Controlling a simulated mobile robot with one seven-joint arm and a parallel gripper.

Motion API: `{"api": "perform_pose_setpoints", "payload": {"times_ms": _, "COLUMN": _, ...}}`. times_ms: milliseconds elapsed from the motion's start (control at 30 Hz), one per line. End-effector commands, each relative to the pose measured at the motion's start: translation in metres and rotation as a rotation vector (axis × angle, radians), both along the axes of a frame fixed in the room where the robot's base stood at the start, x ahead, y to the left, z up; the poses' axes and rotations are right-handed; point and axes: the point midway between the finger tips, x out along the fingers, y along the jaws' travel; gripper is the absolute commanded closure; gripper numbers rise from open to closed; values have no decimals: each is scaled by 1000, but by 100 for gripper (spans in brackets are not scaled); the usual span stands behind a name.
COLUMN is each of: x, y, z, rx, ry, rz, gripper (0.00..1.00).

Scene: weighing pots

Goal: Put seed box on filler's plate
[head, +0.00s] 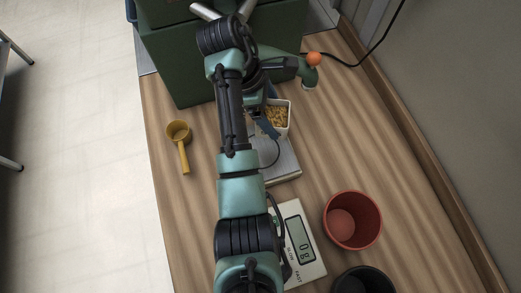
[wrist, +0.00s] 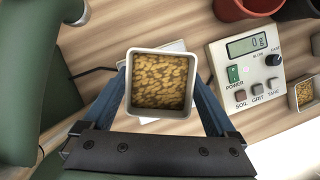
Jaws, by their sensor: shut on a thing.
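The seed box is a small white square box (wrist: 160,82) full of golden-brown seeds. My gripper (wrist: 161,90) is shut on it, with one blue finger on each side. In the head view the seed box (head: 278,115) shows at the far end of a pale flat plate (head: 288,170), near the green filler (head: 180,62). My gripper (head: 265,120) is partly hidden there by my arm. In the wrist view a pale plate edge (wrist: 176,46) shows behind the box. I cannot tell whether the box touches the plate.
The control panel (wrist: 256,70) reads 0 g. A red pot (head: 352,220) and a black pot (head: 362,281) stand at the right. A yellow scoop (head: 180,134) lies left. An orange-knobbed spout (head: 314,60) juts beyond the box. Another small filled box (wrist: 304,92) shows at the wrist view's right.

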Motion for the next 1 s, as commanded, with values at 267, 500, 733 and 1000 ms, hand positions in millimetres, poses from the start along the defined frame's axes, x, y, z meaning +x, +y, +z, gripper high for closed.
{"api": "perform_pose_setpoints", "payload": {"times_ms": 267, "x": -8, "y": 22, "z": -28, "rx": 0, "ry": -2, "rz": 365, "gripper": 71}}
{"api": "perform_pose_setpoints", "payload": {"times_ms": 500, "x": -11, "y": 28, "z": -58, "rx": 0, "ry": 4, "rz": 429, "gripper": 71}}
{"api": "perform_pose_setpoints", "payload": {"times_ms": 733, "x": -9, "y": 28, "z": -91, "rx": -1, "ry": 0, "rz": 426, "gripper": 71}}
{"api": "perform_pose_setpoints", "payload": {"times_ms": 1000, "x": -10, "y": 27, "z": -125, "rx": -1, "ry": 0, "rz": 425, "gripper": 71}}
